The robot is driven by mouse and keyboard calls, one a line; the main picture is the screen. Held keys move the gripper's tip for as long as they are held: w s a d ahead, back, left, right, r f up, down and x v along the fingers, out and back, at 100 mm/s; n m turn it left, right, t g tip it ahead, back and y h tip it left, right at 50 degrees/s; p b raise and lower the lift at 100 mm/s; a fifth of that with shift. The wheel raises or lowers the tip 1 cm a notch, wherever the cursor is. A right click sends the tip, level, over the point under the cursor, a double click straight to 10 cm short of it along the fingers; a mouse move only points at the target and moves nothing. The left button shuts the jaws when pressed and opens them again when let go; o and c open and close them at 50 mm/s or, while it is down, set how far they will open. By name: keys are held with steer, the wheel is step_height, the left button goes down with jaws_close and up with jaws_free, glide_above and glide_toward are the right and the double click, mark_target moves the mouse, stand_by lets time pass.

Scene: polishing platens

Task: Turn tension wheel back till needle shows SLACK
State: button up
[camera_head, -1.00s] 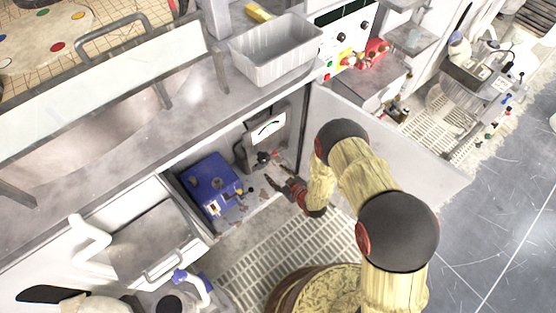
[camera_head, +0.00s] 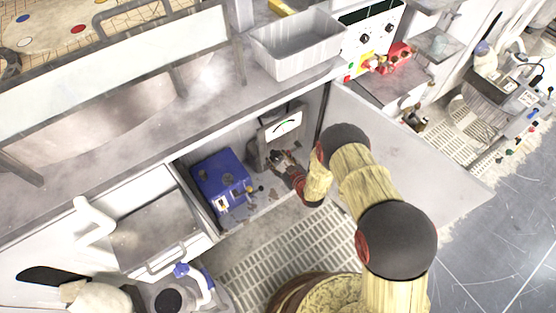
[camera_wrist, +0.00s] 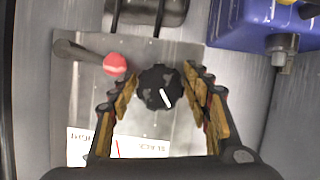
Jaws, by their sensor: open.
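The tension wheel (camera_wrist: 158,86) is a black, scalloped knob with a white mark on a grey plate in the wrist view. My gripper (camera_wrist: 161,76) is open, with one finger on either side of the wheel; I cannot tell whether they touch it. The white gauge (camera_wrist: 140,144) lies at the bottom of the wrist view, lettering upside down and partly hidden by my gripper. Its red needle (camera_wrist: 118,148) stands beside the SLACK lettering, not on it. In the head view the gauge (camera_head: 284,127) sits above my gripper (camera_head: 279,160), which hides the wheel.
A lever with a red ball (camera_wrist: 115,64) is close beside my left finger. A blue box (camera_head: 220,180) stands left of the gauge unit inside the open cabinet. The open door (camera_head: 400,140) is right of my arm. A slatted grate (camera_head: 285,245) lies below.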

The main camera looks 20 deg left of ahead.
steer(key=shift+c, duration=0.3)
steer(key=c, duration=0.7)
steer(key=shift+c, duration=0.7)
steer(key=shift+s+n+t+h, duration=0.1)
steer(key=shift+n+t+h, duration=0.5)
steer(key=shift+n, duration=0.6)
steer(key=shift+n+t+h, duration=0.3)
steer(key=shift+n+t, duration=0.8)
steer(key=shift+n, duration=0.4)
steer(key=o, duration=0.9)
